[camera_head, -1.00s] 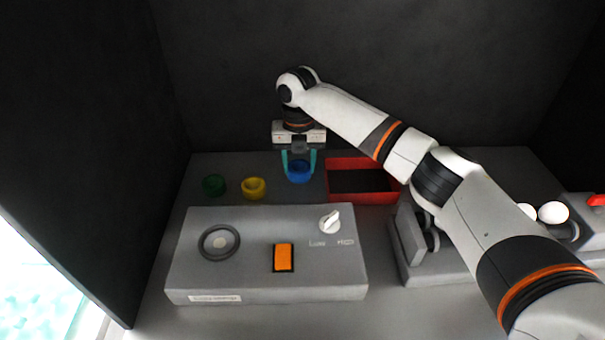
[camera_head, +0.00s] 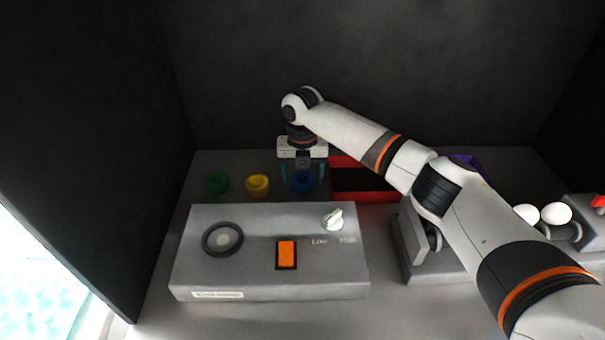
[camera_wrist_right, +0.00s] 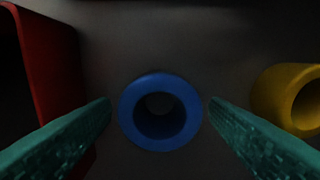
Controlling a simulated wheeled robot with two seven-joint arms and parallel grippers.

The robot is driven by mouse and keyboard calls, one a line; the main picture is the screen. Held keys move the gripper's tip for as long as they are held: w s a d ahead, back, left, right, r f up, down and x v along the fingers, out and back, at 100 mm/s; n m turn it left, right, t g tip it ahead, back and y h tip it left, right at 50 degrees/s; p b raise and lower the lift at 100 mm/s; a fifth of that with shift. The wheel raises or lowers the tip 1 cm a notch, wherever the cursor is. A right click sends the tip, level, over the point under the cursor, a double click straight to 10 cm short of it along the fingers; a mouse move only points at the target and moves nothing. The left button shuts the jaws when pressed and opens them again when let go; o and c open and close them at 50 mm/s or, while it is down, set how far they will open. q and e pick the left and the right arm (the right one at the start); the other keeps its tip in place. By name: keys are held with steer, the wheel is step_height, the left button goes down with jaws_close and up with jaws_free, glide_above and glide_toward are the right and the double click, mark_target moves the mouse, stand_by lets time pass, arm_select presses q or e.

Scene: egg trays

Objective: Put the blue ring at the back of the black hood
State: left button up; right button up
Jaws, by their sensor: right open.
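The blue ring (camera_head: 304,181) stands on the floor at the back of the black hood, behind the grey device. In the right wrist view the blue ring (camera_wrist_right: 160,111) is centred between my fingers, with a gap on each side. My right gripper (camera_head: 303,176) points down around the ring, its two teal fingers spread apart. The right gripper also shows in its wrist view (camera_wrist_right: 160,112), open and holding nothing. The black hood's back wall (camera_head: 400,70) rises behind. My left gripper is not in view.
A yellow ring (camera_head: 257,186) and a green ring (camera_head: 217,182) stand to the left of the blue ring. A red tray (camera_head: 375,197) is close on its right. The grey device (camera_head: 270,280) with an orange switch lies in front. White eggs (camera_head: 556,213) are at the right.

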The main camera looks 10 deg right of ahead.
step_height(320, 180, up, 12)
steer(key=shift+r, duration=0.2)
stand_by(0.4)
